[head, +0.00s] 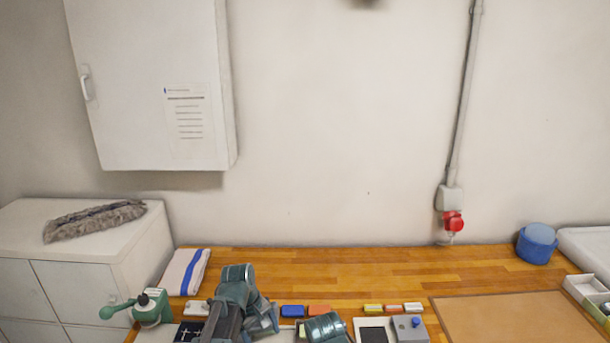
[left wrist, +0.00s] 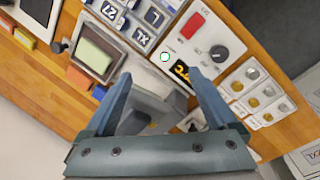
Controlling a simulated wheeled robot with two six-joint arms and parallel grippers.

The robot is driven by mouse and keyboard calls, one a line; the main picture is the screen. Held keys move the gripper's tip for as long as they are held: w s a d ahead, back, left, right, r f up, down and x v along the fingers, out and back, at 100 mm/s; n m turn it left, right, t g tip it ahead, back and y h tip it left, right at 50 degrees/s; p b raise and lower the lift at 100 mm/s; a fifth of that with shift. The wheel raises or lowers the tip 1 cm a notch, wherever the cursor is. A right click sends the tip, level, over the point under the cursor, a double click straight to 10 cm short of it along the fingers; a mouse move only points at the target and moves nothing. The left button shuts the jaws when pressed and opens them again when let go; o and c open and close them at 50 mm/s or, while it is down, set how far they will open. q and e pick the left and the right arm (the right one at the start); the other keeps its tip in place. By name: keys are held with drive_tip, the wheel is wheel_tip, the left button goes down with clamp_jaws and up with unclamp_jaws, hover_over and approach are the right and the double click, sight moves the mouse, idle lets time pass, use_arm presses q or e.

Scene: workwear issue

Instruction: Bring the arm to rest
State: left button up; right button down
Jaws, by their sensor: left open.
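My left gripper (left wrist: 163,80) shows in the left wrist view with its two blue-grey fingers spread apart and nothing held between them. Beyond the fingers lies a pale panel with a red switch (left wrist: 192,25), a dark knob (left wrist: 218,52) and a small display with yellow characters (left wrist: 181,73). I cannot tell the gap between the fingertips and the panel. In the head view, teal-grey links of my arm (head: 238,292) stand over the front of the bench, and the gripper's fingers cannot be made out there. My right gripper does not show in either view.
The wooden bench (head: 370,262) is clear toward the wall. A striped folded cloth (head: 186,271) and a green hand-cranked device (head: 150,307) are at left. A brown mat (head: 515,318) and a blue round container (head: 536,244) are at right. Small coloured blocks sit mid-bench.

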use_arm(q)
drive_tip(key=s+a+m+y, duration=0.2)
drive_tip(key=s+a+m, duration=0.3)
drive_tip(key=s+m, duration=0.4)
drive_tip(key=s+d+f+m+y+b, duration=0.1)
drive_tip(key=s+d+f+m+b, duration=0.2)
drive_tip(key=s+d+f+b, duration=0.3)
drive_tip(key=d+f+b, duration=0.1)
drive_tip(key=d, duration=0.3)
drive_tip(key=shift+s+d+f+g, duration=0.2)
drive_tip(key=shift+s+g, duration=0.2)
